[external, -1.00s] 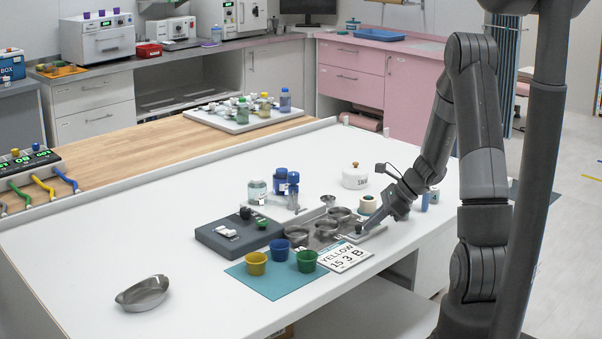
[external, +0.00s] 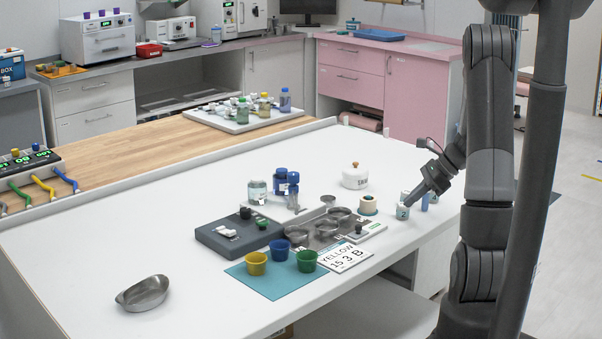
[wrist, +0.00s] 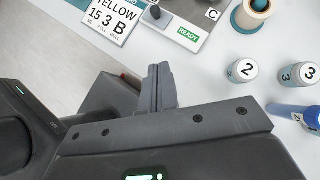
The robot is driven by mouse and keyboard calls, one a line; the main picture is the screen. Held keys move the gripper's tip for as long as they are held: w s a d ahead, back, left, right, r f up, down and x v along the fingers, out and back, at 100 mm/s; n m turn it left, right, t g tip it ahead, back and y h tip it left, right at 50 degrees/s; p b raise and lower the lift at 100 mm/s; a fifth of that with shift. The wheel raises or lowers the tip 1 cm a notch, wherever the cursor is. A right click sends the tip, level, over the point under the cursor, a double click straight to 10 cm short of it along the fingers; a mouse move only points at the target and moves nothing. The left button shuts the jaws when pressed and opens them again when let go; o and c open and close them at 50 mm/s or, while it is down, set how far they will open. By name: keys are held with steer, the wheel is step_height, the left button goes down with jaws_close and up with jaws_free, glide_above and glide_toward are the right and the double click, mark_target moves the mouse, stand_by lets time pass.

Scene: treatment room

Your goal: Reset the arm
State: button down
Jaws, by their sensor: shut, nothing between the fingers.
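My gripper (external: 410,204) is shut and empty, at the right part of the white table in the external view, in front of a small white bottle marked 2 (external: 402,211).
A card reading YELLOW 15 3 B (external: 346,259) lies near the front edge, beside a teal mat (external: 268,288) with yellow, blue and green cups. Metal bowls, a tape roll (external: 368,204) and a white pot (external: 355,178) stand close by. The table's left is mostly clear, with a metal dish (external: 143,294).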

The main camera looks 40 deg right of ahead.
steer(key=shift+s+d+r, duration=0.2)
steer(key=shift+r, duration=0.1)
stand_by(0.4)
steer(key=s+a+r+n+g+h, duration=0.1)
steer(key=a+r+n, duration=0.45)
steer(key=a, duration=0.25)
steer(key=s+a+r+n+g+h, duration=0.1)
steer(key=a+r+n+g, duration=0.1)
steer(key=a+r+n, duration=0.35)
steer(key=s+a+r+n+t+h, duration=0.1)
steer(key=s+a+r+n+h, duration=0.1)
steer(key=s+a+n, duration=0.3)
steer(key=s+a+r+n+t+h, duration=0.1)
steer(key=s+a+r+n, duration=0.3)
steer(key=a+n, duration=0.6)
steer(key=shift+s+r+n+t+h, duration=0.15)
steer(key=shift+s+n+t+h, duration=0.15)
steer(key=shift+s+n+h, duration=0.3)
